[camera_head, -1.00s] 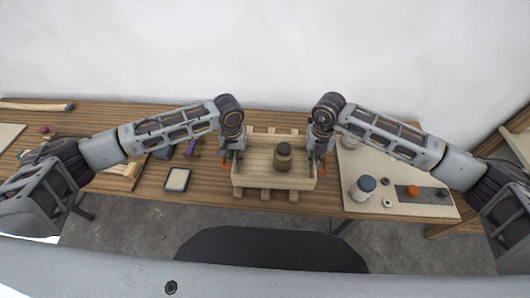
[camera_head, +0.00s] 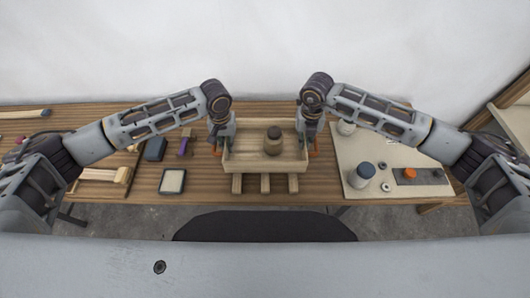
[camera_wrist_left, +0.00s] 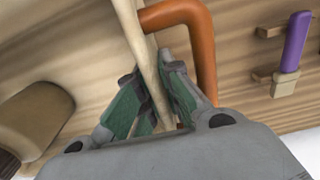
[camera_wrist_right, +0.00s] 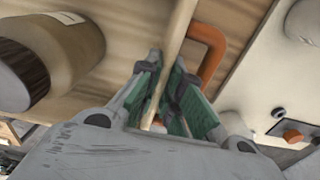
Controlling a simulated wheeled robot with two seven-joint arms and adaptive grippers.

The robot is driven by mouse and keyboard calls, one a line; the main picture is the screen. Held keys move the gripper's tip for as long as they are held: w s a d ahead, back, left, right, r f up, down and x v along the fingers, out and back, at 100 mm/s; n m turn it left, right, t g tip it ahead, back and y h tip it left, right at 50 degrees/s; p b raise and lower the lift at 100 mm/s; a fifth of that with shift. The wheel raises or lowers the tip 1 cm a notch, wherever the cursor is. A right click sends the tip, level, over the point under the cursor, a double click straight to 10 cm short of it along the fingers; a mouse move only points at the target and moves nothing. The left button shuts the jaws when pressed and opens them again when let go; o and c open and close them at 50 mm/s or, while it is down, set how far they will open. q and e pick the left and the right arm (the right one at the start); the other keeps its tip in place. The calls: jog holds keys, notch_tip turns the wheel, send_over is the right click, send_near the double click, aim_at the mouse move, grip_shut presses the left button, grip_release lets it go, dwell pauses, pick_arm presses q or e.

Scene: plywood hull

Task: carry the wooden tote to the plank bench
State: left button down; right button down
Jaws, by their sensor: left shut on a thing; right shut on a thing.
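The wooden tote (camera_head: 240,165) is a pale open box with a brown jar (camera_head: 273,141) standing upright in it. It is above pale wooden slats (camera_head: 265,184) on the bench and looks lifted off them, though the gap is hard to judge. My left gripper (camera_head: 221,140) is shut on the tote's left wall. In the left wrist view its fingers (camera_wrist_left: 155,68) clamp the wall's edge beside an orange handle (camera_wrist_left: 203,50). My right gripper (camera_head: 309,138) is shut on the right wall. The right wrist view shows its fingers (camera_wrist_right: 165,65) beside another orange handle (camera_wrist_right: 212,55).
The plank bench top (camera_head: 205,185) is under the tote. A pale board (camera_head: 350,155) on the right holds a dark-lidded jar (camera_head: 362,175) and an orange knob (camera_head: 410,174). A small framed tray (camera_head: 172,182), a purple-handled tool (camera_head: 183,147) and a dark block (camera_head: 155,149) lie left.

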aim_at(226, 138)
pick_arm(q)
jog(key=shift+a+r, duration=0.1)
jog(key=shift+r, duration=0.1)
pick_arm(e)
jog(key=shift+w+r, duration=0.1)
jog(key=shift+r, duration=0.15)
